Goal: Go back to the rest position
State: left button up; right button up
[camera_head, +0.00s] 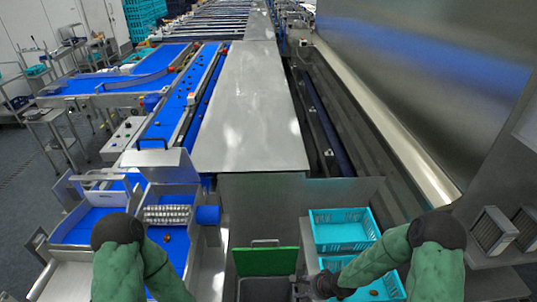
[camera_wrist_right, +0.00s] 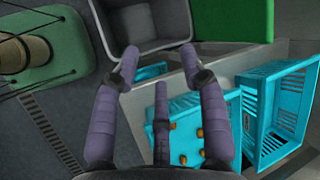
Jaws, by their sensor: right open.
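My right gripper (camera_head: 325,285) is at the bottom of the head view, beside the near turquoise crate (camera_head: 397,288) and right of the grey bin. In the right wrist view the right gripper (camera_wrist_right: 160,66) has its purple fingers spread, with nothing between them. Behind the fingers lies the crate (camera_wrist_right: 182,158) with several brown dates (camera_wrist_right: 199,133) in it. My left arm comes in at the lower left of the head view, but its gripper is out of the picture.
A second turquoise crate (camera_head: 342,241), seemingly empty, stands beyond the near one. A grey bin (camera_head: 265,291) with a raised green lid (camera_head: 264,262) stands left of my right gripper. A steel cover (camera_head: 250,110) and blue belts (camera_head: 168,118) extend ahead.

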jog(key=s+a+f+n+g+b, duration=0.1)
jog(key=s+f+n+b, duration=0.4)
jog(key=s+f+b, duration=0.4)
jog(key=s+a+f+n+g+h+b, duration=0.1)
jog(key=s+f+n+g+b, duration=0.1)
jog(key=s+f+n+b, duration=0.4)
jog(key=s+f+b, duration=0.4)
jog(key=f, duration=0.5)
jog(key=shift+a+f+g, duration=0.3)
jog(key=shift+a, duration=0.1)
